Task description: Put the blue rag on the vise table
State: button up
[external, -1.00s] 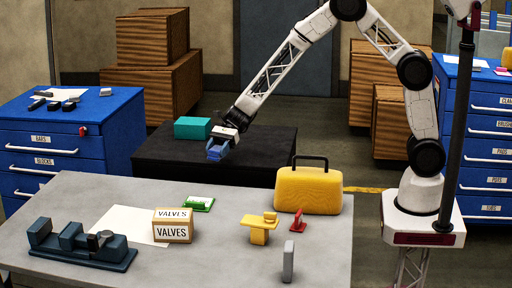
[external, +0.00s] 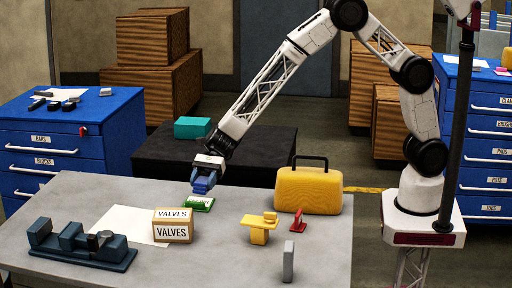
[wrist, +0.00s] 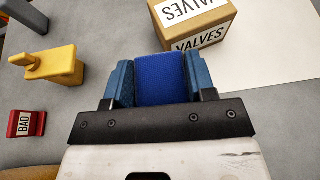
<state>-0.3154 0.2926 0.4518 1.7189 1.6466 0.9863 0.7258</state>
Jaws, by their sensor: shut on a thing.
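My gripper (external: 203,185) is shut on the blue rag, which sits between the two blue fingers in the wrist view (wrist: 161,78). The gripper seems to be above the tabletop; the exact height is unclear.
A VALVES box (external: 172,232) stands near the gripper, beside a white sheet (external: 118,222). A green item (external: 200,204) lies just below the gripper. A yellow case (external: 308,191), yellow block (external: 259,230), red item (external: 298,220) and grey upright piece (external: 288,262) stand right. The front middle is clear.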

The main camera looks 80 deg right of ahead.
jog(key=n+g, duration=0.1)
jog(key=g, duration=0.1)
send_over(216, 259)
jog(key=shift+f, duration=0.15)
jog(key=shift+f, duration=3.05)
jog(key=shift+f, duration=1.85)
jog(key=shift+f, duration=0.15)
jog(key=o, duration=0.9)
